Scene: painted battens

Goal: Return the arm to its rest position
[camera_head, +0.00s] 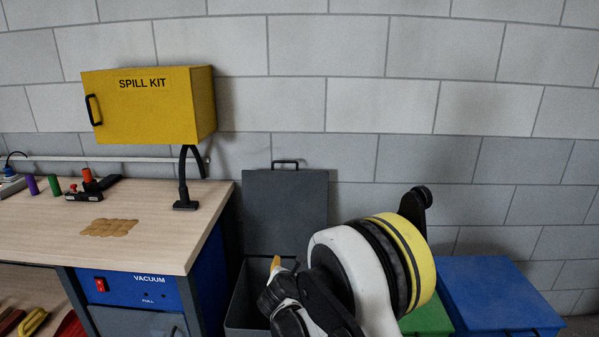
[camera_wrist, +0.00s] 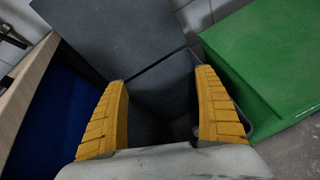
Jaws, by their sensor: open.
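My gripper (camera_head: 276,268) is low in the head view, in front of the open grey bin, and my white, black and yellow arm links hide much of it. In the wrist view my gripper (camera_wrist: 162,80) shows two yellow ribbed fingers spread wide, with nothing between them. The fingers point down over the dark mouth of the grey bin (camera_wrist: 160,85). A small dark round shape lies near the right finger inside the bin, too dark to name. The grey bin (camera_head: 243,305) has its lid (camera_head: 285,212) raised against the wall.
A workbench (camera_head: 165,220) with a blue vacuum unit (camera_head: 135,292) stands left of the bin. A yellow spill kit box (camera_head: 150,110) hangs above it. A green bin (camera_head: 432,318) and a blue bin (camera_head: 495,285), both closed, stand to the right. The wall's upper right is clear.

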